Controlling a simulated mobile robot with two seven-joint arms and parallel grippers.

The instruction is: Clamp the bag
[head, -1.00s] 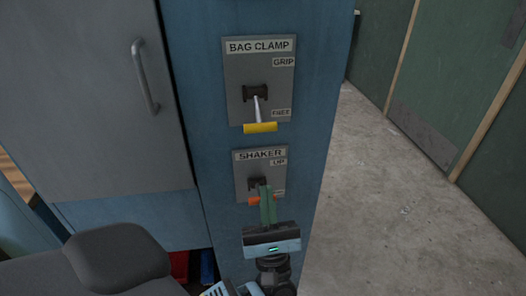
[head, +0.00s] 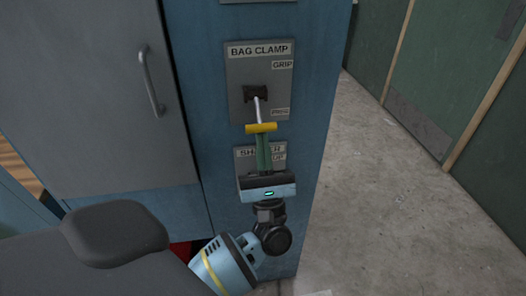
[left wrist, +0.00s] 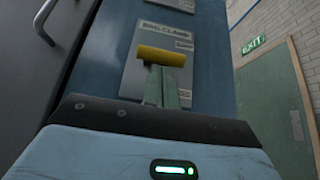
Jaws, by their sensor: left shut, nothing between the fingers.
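The bag clamp plate (head: 240,75) is on the blue cabinet post, with GRIP marked at its top and a lower label partly hard to read. Its lever (head: 258,107) points down and outward and ends in a yellow handle (head: 261,128). My left gripper (head: 263,138) is shut and empty, its green fingertips just below the yellow handle. In the left wrist view the fingertips (left wrist: 161,70) reach up to the underside of the yellow handle (left wrist: 161,56); I cannot tell whether they touch. My right gripper is not in view.
The shaker plate (head: 243,158) sits below, largely hidden by my left gripper. A grey cabinet door (head: 90,100) with a metal handle (head: 151,85) is to the left. Open concrete floor (head: 390,190) and green doors (head: 440,60) are to the right.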

